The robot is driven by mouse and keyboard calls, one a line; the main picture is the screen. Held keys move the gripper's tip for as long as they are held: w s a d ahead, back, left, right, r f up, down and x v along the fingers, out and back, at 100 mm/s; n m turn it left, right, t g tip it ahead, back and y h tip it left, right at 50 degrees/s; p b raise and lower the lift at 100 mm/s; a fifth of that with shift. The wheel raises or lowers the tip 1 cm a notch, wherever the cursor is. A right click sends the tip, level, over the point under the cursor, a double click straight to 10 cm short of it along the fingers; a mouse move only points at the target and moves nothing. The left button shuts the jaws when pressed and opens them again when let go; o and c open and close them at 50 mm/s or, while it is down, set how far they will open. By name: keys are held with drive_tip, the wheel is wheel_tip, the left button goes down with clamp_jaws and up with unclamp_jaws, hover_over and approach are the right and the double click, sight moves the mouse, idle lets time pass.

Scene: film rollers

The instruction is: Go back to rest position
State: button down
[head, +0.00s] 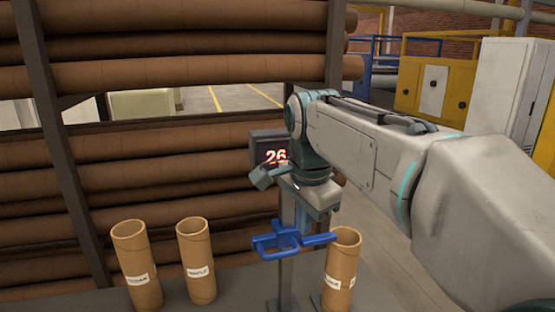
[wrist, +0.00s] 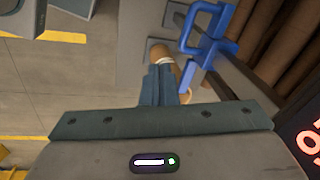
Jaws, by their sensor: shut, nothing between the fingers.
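My gripper (head: 314,212) hangs at the end of my arm, just above and behind the blue bracket in the head view. In the wrist view its dark fingers (wrist: 160,84) are together with nothing between them. The blue bracket (head: 290,241) has prongs and sits on a grey post; it also shows in the wrist view (wrist: 203,38). A cardboard tube (head: 341,275) with a white label stands upright right of the post. In the wrist view the fingers partly hide a tube (wrist: 160,52). I cannot tell whether the gripper touches the bracket.
Two more labelled cardboard tubes (head: 137,268) (head: 197,262) stand upright on the grey surface at the left. A display (head: 269,150) reading 26 is close behind my wrist. A rack of long brown rolls (head: 170,185) fills the back. Yellow machinery (head: 435,85) stands far right.

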drive_tip(key=s+d+f+n, duration=0.5)
drive_tip(key=s+f, duration=0.2)
drive_tip(key=f, duration=0.1)
drive_tip(key=s+d+f+n, duration=0.4)
drive_tip(key=s+f+n, duration=0.2)
drive_tip(key=s+f, duration=0.1)
drive_tip(key=shift+d+f+t, duration=0.4)
drive_tip(key=shift+f, duration=0.5)
drive_tip(key=shift+s, duration=0.1)
idle(0.8)
